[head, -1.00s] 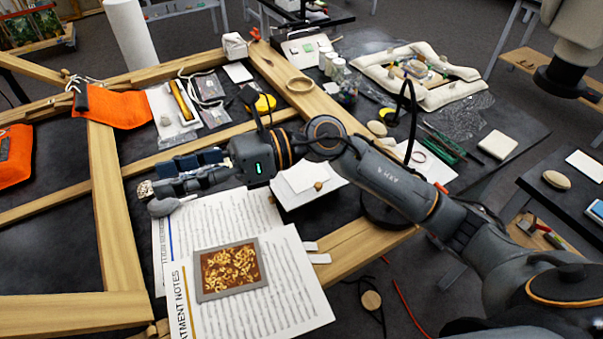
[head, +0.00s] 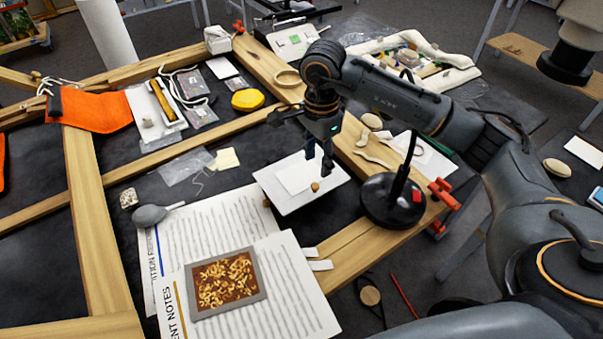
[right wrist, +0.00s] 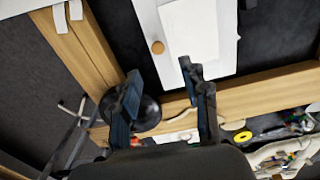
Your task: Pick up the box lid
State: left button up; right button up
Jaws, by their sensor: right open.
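The box lid (head: 272,190) is a flat white panel with a small round wooden knob (head: 315,187), lying among the wooden beams in the middle of the head view. A smaller white sheet (head: 298,176) lies on it beside the knob. In the right wrist view the lid (right wrist: 172,68) is at the top, with the knob (right wrist: 157,47) on its left part. My right gripper (head: 320,160) points down above the lid, close to the knob; its fingers (right wrist: 163,92) are apart and empty. My left gripper is out of view.
A black round lamp base (head: 378,212) with an upright stem stands just right of the lid. Printed notes (head: 215,222) with a framed gilt fragment (head: 262,295) lie front left. A grey blower bulb (head: 150,215) and a yellow round item (head: 248,99) lie left and behind.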

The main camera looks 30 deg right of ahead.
aim_at(315, 185)
notch_tip(315, 185, down, 2)
jog(key=shift+s+a+f+p, duration=0.1)
jog(key=shift+f+p, duration=0.45)
jog(key=shift+p, duration=0.05)
notch_tip(315, 185, down, 4)
jog(key=shift+s+a+r+p, duration=0.1)
jog(key=shift+a+r+p, duration=0.1)
jog(key=shift+p, duration=0.65)
jog(key=shift+f, duration=0.45)
jog(key=shift+c, duration=0.2)
grip_shut()
